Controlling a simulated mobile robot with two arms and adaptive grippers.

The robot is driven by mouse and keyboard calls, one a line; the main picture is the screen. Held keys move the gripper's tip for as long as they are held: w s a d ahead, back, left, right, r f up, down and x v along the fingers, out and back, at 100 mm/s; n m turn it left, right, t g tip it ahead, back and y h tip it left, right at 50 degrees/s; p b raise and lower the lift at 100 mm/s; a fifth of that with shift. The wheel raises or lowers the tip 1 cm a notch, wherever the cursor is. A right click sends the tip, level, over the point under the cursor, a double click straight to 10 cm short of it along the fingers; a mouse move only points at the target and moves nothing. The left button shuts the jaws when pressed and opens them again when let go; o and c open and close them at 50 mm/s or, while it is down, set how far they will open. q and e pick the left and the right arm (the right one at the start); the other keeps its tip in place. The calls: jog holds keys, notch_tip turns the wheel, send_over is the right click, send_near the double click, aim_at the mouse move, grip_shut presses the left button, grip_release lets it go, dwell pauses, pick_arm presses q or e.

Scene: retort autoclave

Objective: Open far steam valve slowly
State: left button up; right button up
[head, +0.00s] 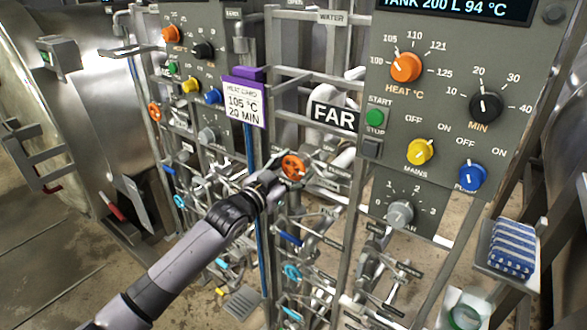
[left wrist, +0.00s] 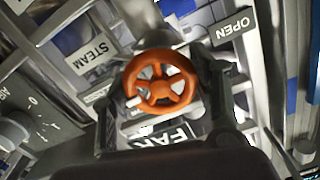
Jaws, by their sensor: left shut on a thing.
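The far steam valve has an orange handwheel (head: 294,167), on the pipework below the black FAR sign (head: 334,115). My left arm reaches it from the lower left, and my left gripper (head: 280,172) is at the wheel. In the left wrist view the orange wheel (left wrist: 160,82) sits between the two fingers of my left gripper (left wrist: 165,92), which is shut on it. A STEAM label (left wrist: 92,54) and an OPEN label (left wrist: 233,26) show near the wheel there. My right gripper is not in view.
A grey control panel (head: 447,60) with knobs stands at the right. A second panel (head: 190,75) and another orange wheel (head: 155,112) are at the left. Pipes and blue-handled valves crowd below. A striped cloth (head: 512,248) lies on a shelf at the right.

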pick_arm(q)
jog(key=shift+c, duration=0.7)
jog(key=shift+n, duration=0.3)
jog(key=n, duration=0.3)
jog(key=shift+p, duration=0.3)
jog(key=n, duration=0.5)
jog(key=o, duration=1.1)
jog(key=shift+o, duration=0.2)
